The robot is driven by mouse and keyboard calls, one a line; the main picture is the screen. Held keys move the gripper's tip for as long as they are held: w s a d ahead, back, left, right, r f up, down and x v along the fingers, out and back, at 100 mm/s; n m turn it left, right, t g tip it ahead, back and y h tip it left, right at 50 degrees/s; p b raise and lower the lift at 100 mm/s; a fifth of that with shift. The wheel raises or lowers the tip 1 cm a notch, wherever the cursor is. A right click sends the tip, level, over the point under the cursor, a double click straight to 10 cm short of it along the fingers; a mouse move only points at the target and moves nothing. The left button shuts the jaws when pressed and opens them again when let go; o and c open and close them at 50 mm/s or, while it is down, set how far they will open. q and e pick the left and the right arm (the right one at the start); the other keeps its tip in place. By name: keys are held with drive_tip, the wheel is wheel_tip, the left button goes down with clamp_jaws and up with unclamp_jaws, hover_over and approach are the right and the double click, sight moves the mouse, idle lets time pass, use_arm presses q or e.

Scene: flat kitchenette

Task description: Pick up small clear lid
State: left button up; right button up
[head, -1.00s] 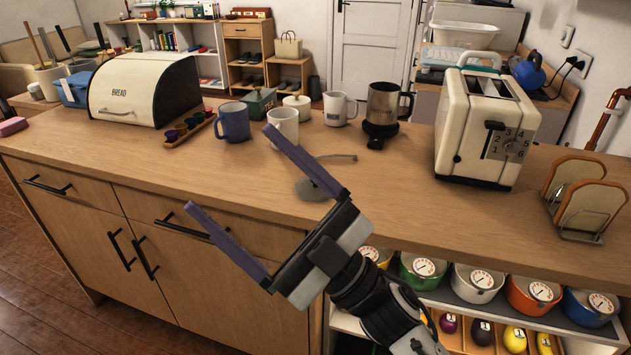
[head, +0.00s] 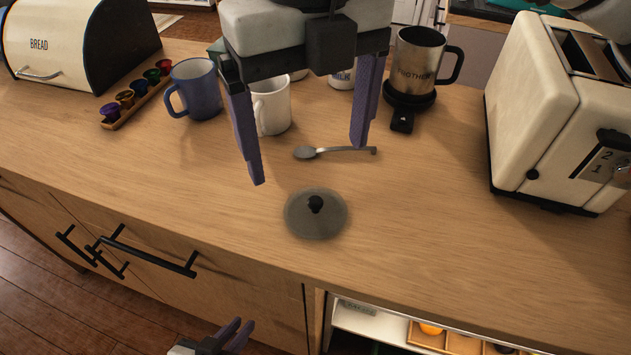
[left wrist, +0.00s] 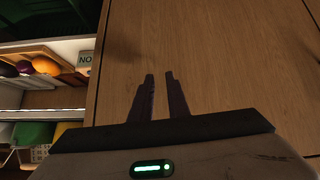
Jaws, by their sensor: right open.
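The small clear lid (head: 318,226) is a round, greyish see-through disc with a black knob. It lies flat, knob up, on the wooden counter near the front edge in the head view. My right gripper (head: 307,165) points down with its two purple fingers wide apart and nothing between them. Its fingertips show above and beyond the lid in the picture, apart from it. My left gripper (head: 237,328) is low in front of the cabinet, away from the lid. The left wrist view shows its fingers (left wrist: 160,76) with a narrow empty gap. The lid is not seen there.
A spoon (head: 335,151) lies just behind the lid. A white mug (head: 272,107), a blue mug (head: 196,92) and a steel mug (head: 417,65) stand further back. A toaster (head: 545,110) stands right. The counter around the lid is clear.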

sight(316, 200)
drive_tip(key=f, duration=0.4)
drive_tip(key=shift+s+d, duration=0.1)
drive_tip(key=shift+d, duration=0.1)
wheel_tip(316, 200, down, 6)
drive_tip(key=shift+d+p, duration=0.1)
drive_tip(key=shift+p, duration=0.2)
drive_tip(key=c, duration=1.1)
